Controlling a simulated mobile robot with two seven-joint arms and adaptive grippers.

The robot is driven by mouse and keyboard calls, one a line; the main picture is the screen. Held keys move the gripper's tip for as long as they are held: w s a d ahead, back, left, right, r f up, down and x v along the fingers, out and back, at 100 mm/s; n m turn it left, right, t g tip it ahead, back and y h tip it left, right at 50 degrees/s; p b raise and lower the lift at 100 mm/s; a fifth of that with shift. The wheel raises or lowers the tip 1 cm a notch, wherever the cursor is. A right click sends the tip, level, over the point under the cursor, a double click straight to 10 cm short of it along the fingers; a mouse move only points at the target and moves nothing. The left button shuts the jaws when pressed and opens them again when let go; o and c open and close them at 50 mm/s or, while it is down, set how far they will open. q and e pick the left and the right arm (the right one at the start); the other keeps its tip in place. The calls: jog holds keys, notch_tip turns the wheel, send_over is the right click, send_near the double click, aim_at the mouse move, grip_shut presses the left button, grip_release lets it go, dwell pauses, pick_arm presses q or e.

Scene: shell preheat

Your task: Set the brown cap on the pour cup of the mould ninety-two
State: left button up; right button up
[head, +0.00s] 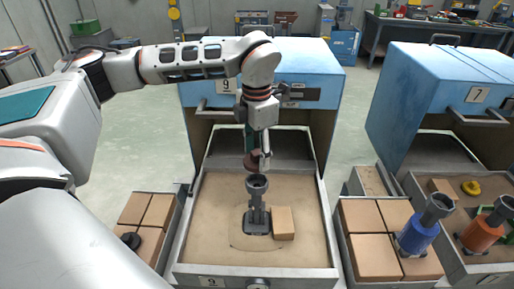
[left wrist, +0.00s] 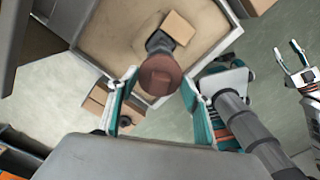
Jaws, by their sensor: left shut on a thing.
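The brown cap (head: 251,161) is in my left gripper (head: 258,156), a little above the grey mould's pour cup (head: 257,183), with a gap between them. In the left wrist view the cap (left wrist: 160,76) is between the two fingers of the left gripper (left wrist: 158,98) and hides most of the cup. The grey mould (head: 257,218) stands upright on the sandy bed of the middle drawer, whose label shows a 9. My right gripper (left wrist: 286,50) shows at the right edge of the left wrist view, its fingertips apart and empty.
A tan brick (head: 283,223) lies right beside the mould. The middle drawer (head: 184,232) stands out of a blue furnace (head: 305,66). Trays of bricks flank it. A blue mould (head: 419,235) and an orange mould (head: 482,234) stand at the right.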

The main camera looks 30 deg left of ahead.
aim_at(257, 164)
pick_arm(q)
jog(key=shift+f, duration=1.6)
jog(key=shift+f+b, duration=0.3)
jog(key=shift+f, duration=0.55)
jog(key=shift+w+f+b, duration=0.1)
jog(key=shift+f+b, duration=0.3)
jog(key=shift+b, duration=0.05)
pick_arm(e)
jog(key=shift+w+a+r+t+y, duration=0.3)
jog(key=shift+w+a+r, duration=0.15)
jog(key=shift+w+a, duration=0.25)
jog(key=shift+d, duration=0.1)
pick_arm(q)
jog(key=o, duration=1.2)
